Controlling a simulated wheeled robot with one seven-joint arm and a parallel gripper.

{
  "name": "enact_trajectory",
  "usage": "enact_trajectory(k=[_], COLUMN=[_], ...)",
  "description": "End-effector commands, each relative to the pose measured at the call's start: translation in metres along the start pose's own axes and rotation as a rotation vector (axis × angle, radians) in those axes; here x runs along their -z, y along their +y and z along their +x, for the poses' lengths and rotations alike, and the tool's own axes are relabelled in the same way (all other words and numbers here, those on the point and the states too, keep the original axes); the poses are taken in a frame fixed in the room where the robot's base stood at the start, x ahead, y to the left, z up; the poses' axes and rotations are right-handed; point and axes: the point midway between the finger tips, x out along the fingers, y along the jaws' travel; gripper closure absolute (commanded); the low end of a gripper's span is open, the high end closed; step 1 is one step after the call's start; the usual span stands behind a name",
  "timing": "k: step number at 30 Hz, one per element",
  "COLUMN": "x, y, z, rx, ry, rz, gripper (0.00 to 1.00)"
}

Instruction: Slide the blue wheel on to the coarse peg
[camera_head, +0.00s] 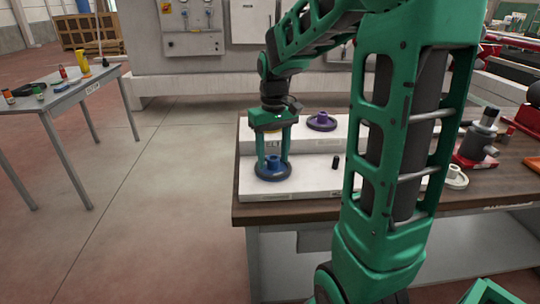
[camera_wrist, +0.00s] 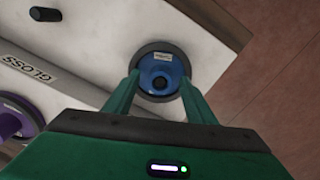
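The blue wheel (camera_head: 272,172) has a dark outer rim and a raised hub. It lies flat at the left end of the white front step (camera_head: 310,182). In the wrist view the wheel (camera_wrist: 157,68) shows a small label and a dark centre. My gripper (camera_head: 273,165) is over it, fingers pointing down, one on each side of the hub. The fingers are apart, with a gap to the hub in the head view. A bare black peg (camera_head: 335,162) stands on the same step to the right; it also shows in the wrist view (camera_wrist: 46,14). No readable label marks the coarse peg.
A purple wheel (camera_head: 321,122) sits on the rear step, near a "GLOSS" label (camera_wrist: 32,70). A yellow piece is partly hidden behind my gripper. A white ring (camera_head: 456,178) and a grey-red device (camera_head: 478,145) stand at right. My arm hides part of the bench.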

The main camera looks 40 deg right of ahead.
Motion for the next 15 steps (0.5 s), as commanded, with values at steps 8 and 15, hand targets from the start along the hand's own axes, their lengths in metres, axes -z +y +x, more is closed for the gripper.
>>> enact_trajectory(k=[8, 15], x=[0.0, 0.001], y=[0.0, 0.0], z=[0.0, -0.023], rx=[0.0, 0.0], ry=[-0.001, 0.002], rz=[0.0, 0.0], gripper=[0.49, 0.49])
